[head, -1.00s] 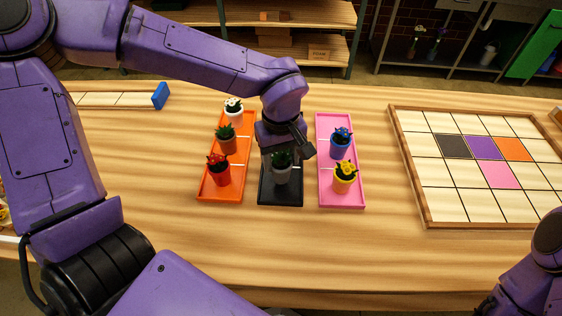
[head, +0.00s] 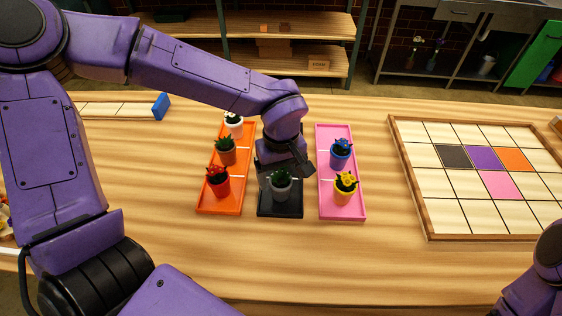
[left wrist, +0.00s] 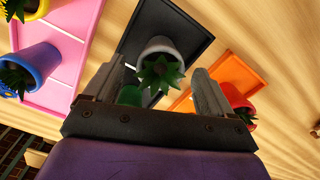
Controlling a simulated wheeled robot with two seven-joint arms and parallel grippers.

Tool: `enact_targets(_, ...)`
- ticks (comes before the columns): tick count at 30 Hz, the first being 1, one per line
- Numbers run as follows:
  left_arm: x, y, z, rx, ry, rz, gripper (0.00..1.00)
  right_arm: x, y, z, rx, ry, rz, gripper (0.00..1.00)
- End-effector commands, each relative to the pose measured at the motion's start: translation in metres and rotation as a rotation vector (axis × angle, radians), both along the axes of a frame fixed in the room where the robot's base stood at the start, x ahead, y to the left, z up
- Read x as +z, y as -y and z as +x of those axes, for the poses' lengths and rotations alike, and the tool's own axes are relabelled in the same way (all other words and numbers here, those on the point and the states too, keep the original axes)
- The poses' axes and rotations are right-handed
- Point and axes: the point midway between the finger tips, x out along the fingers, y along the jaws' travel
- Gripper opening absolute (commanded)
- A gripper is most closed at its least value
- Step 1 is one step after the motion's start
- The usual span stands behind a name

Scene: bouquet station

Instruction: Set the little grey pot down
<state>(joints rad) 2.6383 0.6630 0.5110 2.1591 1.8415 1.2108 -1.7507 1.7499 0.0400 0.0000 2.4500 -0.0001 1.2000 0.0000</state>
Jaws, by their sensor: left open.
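The little grey pot (head: 281,192) with a spiky green plant stands upright in the front part of the black tray (head: 280,212). In the left wrist view the grey pot (left wrist: 162,46) lies between the two fingers. My left gripper (head: 283,176) is open just behind and around the pot, with a gap beside it in the left wrist view (left wrist: 155,88). A green thing (left wrist: 130,96) shows partly beyond the plant there; the gripper hides that part of the tray in the head view. My right gripper is out of view; only my right arm shows.
The pink tray (head: 350,211) on the right holds a blue pot (head: 340,161) and a yellow pot (head: 344,195). Both stand close to the black tray. A framed grid board (head: 460,212) lies at right. The front table is clear.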

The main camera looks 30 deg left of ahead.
Motion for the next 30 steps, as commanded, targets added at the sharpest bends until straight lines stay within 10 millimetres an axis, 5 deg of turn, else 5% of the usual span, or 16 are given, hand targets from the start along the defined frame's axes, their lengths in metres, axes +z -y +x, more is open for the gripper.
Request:
enact_targets(13,0.103,0.0,0.001,-0.001,0.005,-0.002,0.84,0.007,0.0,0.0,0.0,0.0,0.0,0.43)
enact_targets(30,0.109,-0.002,0.001,0.008,0.0,0.015,0.84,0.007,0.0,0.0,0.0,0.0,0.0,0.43)
